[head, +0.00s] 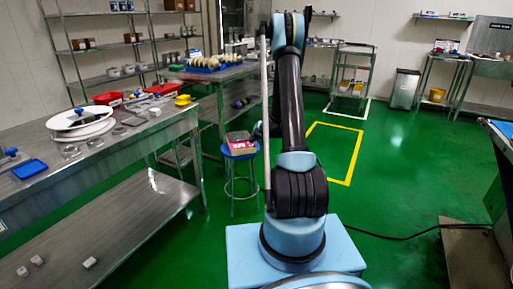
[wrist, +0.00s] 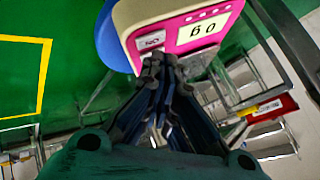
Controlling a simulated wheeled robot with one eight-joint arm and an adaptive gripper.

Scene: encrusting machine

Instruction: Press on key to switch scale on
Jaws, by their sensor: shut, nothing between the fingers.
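The pink scale (head: 242,147) sits on a blue-topped stool (head: 236,153) left of my arm in the head view. In the wrist view the scale's pink front panel (wrist: 190,55) fills the top middle. It has a pale display (wrist: 204,28) with dark characters that look like an upside-down "0 g". A small light key with a dark mark (wrist: 151,40) is on the panel beside the display. My gripper (wrist: 158,62) is shut and empty, with its fingertips at the panel's edge just below the key. Whether they touch the panel cannot be told. In the head view my arm mostly hides the gripper.
A steel table (head: 150,132) with trays, a white round dish (head: 82,128) and red bins stands at left. Another steel table (head: 215,73) stands behind the stool. Open green floor (head: 400,180) lies to the right, with a dark cable across it.

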